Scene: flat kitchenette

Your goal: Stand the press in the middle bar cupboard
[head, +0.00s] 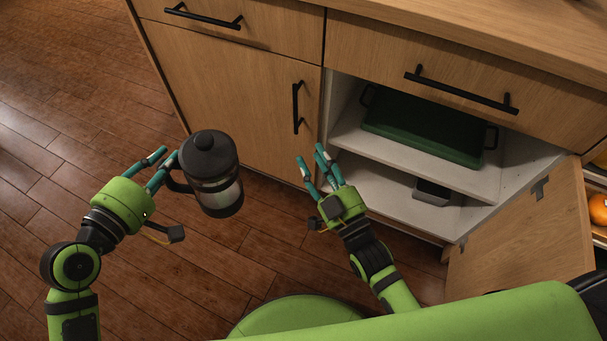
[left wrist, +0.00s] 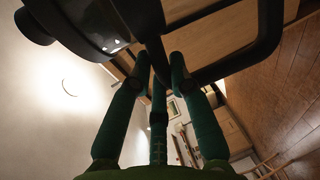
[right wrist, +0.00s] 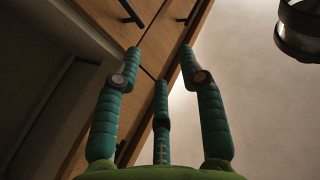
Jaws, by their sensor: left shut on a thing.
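The press (head: 212,172) is a black and clear French press with a dark lid and a side handle. It is upright in the air in front of the closed cupboard door. My left gripper (head: 166,165) is shut on its handle, which also shows in the left wrist view (left wrist: 268,50). The middle bar cupboard (head: 400,160) is open, with white shelves inside. My right gripper (head: 311,166) is empty, its fingers spread, in front of the cupboard's left edge. The press also shows at the upper right of the right wrist view (right wrist: 301,28).
A green tray (head: 425,128) with black handles lies on the cupboard's upper shelf. A small grey box (head: 435,191) sits on the lower level. The open door (head: 525,235) stands out at right. The lower level's left part is clear. Orange fruit (head: 599,209) shows far right.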

